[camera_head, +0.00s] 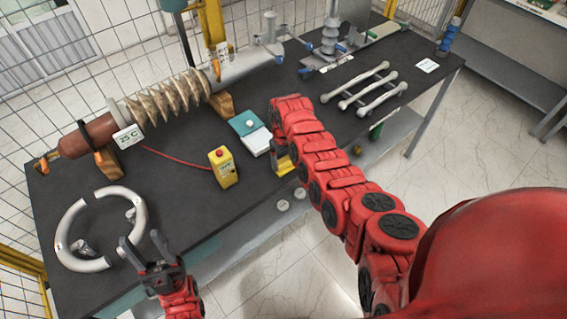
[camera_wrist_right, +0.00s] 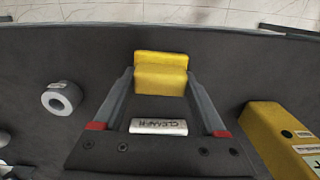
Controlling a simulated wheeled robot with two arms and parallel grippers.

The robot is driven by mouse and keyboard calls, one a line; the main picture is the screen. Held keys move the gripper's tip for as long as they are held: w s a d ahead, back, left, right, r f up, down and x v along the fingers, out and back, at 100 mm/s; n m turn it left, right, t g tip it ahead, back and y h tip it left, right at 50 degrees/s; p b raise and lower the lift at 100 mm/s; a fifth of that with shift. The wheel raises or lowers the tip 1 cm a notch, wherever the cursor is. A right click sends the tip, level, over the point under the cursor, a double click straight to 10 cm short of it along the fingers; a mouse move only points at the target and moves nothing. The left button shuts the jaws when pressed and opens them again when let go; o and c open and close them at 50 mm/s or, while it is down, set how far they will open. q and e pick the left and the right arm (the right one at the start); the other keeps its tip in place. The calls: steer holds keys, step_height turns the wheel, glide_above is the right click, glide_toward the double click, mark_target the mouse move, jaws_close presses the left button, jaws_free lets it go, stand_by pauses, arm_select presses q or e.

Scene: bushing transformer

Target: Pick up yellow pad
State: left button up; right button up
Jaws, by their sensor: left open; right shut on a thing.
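The yellow pad (camera_wrist_right: 161,74) is a small yellow block between the fingertips of my right gripper (camera_wrist_right: 162,98) in the right wrist view. The fingers are shut on its sides. In the head view the pad (camera_head: 286,166) shows near the table's front edge, partly hidden by my right arm. A white labelled block (camera_wrist_right: 158,126) lies nearer the palm, between the fingers; I cannot tell whether it is held. My left gripper (camera_head: 142,240) is open and empty beside the white ring at the front left.
On the dark table (camera_head: 185,205) are a yellow box with a red button (camera_head: 222,168), a teal-and-white box (camera_head: 250,133), a ribbed bushing (camera_head: 165,98), a white split ring (camera_head: 72,222) and white rods (camera_head: 365,88). A grey roll (camera_wrist_right: 62,97) lies beside the right gripper.

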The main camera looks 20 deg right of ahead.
mark_target(286, 170)
steer(key=shift+r+b, duration=0.65)
steer(key=shift+r, duration=0.1)
steer(key=shift+w+r+b, duration=0.1)
steer(key=shift+r+b, duration=0.55)
steer(key=shift+b, duration=0.1)
steer(key=shift+s+d+r, duration=0.1)
steer(key=shift+s+r, duration=0.05)
steer(key=shift+s, duration=0.4)
steer(key=shift+s+d+r, duration=0.1)
steer(key=shift+s+r, duration=0.05)
steer(key=shift+s, duration=0.35)
steer(key=s+d+r+p, duration=0.1)
steer(key=s+d+p, duration=0.1)
steer(key=s+p, duration=0.6)
steer(key=shift+s+d+r, duration=0.25)
steer(key=shift+s+r, duration=0.05)
steer(key=shift+s, duration=2.7)
